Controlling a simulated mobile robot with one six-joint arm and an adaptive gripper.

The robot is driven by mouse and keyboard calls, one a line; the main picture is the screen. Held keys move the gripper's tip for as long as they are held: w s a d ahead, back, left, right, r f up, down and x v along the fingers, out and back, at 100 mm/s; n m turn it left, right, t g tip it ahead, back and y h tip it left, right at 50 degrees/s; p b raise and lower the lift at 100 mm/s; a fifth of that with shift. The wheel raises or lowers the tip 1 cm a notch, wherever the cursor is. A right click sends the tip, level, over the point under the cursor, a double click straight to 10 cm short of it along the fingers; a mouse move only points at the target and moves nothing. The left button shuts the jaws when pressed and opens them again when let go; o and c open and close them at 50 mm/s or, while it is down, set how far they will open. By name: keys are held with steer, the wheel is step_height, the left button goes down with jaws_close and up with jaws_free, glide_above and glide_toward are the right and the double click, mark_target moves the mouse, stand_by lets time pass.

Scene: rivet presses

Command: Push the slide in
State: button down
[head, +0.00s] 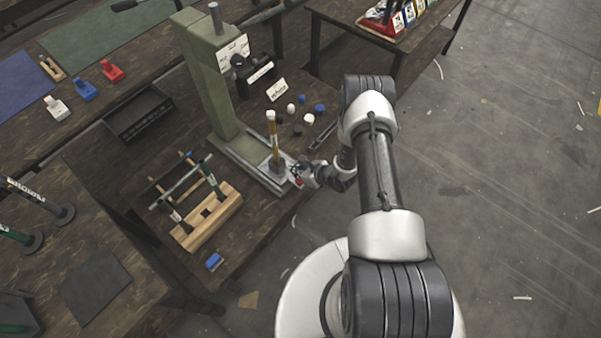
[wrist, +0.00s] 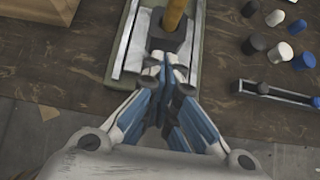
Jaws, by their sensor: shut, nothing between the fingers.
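The green press (head: 213,90) stands on the dark wooden bench. Its slide (head: 268,164) sits between rails on the press base and carries an upright tan post with a pale top (head: 273,135). In the wrist view, the slide (wrist: 160,43) shows as a dark block between two light rails, with the lower part of the post (wrist: 176,14) above it. My gripper (head: 298,175) is at the front end of the press base. In the wrist view, my gripper (wrist: 166,66) is shut and empty, its tips at the slide's near edge. I cannot tell whether they touch it.
A wooden rack (head: 207,222) with tools stands left of the press base. Several black, white and blue knobs (head: 308,118) and a narrow dark tray (head: 323,136) lie to the right. A small blue block (head: 214,262) lies near the bench's front edge.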

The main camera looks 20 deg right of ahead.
mark_target(282, 169)
steer(key=b+x, duration=0.1)
steer(key=x, duration=0.3)
steer(key=shift+w+a+f, duration=0.15)
steer(key=shift+w+f, duration=0.05)
steer(key=shift+f, duration=0.1)
steer(key=shift+w+r, duration=0.1)
steer(key=shift+w, duration=0.05)
